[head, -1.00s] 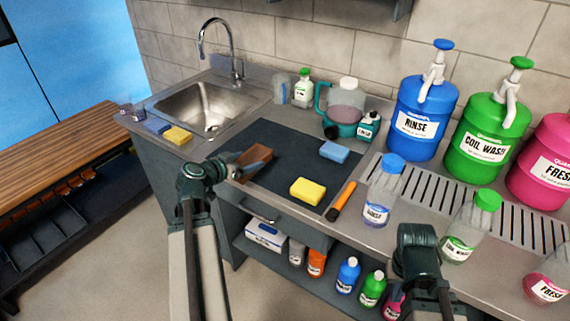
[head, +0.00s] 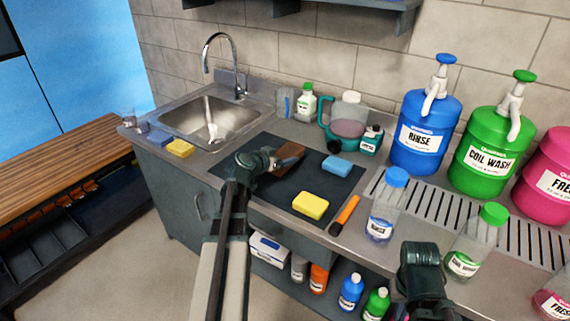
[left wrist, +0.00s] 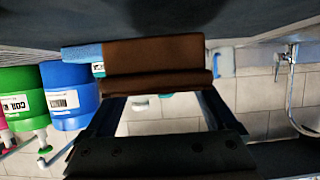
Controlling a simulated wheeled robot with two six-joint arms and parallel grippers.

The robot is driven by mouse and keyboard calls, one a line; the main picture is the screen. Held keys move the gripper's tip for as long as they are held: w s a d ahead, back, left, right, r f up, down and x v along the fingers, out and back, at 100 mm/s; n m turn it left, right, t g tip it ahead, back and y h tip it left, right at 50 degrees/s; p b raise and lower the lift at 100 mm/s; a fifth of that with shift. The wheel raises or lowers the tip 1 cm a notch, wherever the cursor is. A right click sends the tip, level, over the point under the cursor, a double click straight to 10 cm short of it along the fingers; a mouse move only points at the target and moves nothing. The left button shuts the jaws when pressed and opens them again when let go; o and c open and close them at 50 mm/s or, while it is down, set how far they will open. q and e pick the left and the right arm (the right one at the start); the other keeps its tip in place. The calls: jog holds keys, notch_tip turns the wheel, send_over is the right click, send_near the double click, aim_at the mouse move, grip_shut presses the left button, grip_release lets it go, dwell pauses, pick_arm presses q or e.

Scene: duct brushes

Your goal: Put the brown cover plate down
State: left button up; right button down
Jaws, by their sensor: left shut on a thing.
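The brown cover plate (head: 289,157) is at the far left part of the dark mat (head: 262,196) on the counter. My left gripper (head: 275,162) is shut on the plate's near side. In the left wrist view the brown plate (left wrist: 155,62) lies across the fingers (left wrist: 157,105), close to the dark mat surface. I cannot tell whether the plate touches the mat. My right gripper (head: 422,300) is low at the right, in front of the counter; its fingers are not clear.
A blue sponge (head: 337,166) and a yellow sponge (head: 311,206) lie on the mat, right of the plate. An orange-handled tool (head: 345,214) lies at the mat's right edge. A teal jug (head: 345,125) stands behind; the sink (head: 207,122) is left.

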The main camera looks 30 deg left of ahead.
pick_arm(q)
jog(key=shift+w, duration=0.3)
jog(key=f+b, duration=0.3)
jog(key=shift+w+d, duration=0.15)
jog(key=shift+w, duration=0.2)
jog(key=shift+f+b, duration=0.35)
jog(key=shift+f, duration=0.15)
jog(key=o, duration=1.3)
jog(key=shift+o, duration=0.2)
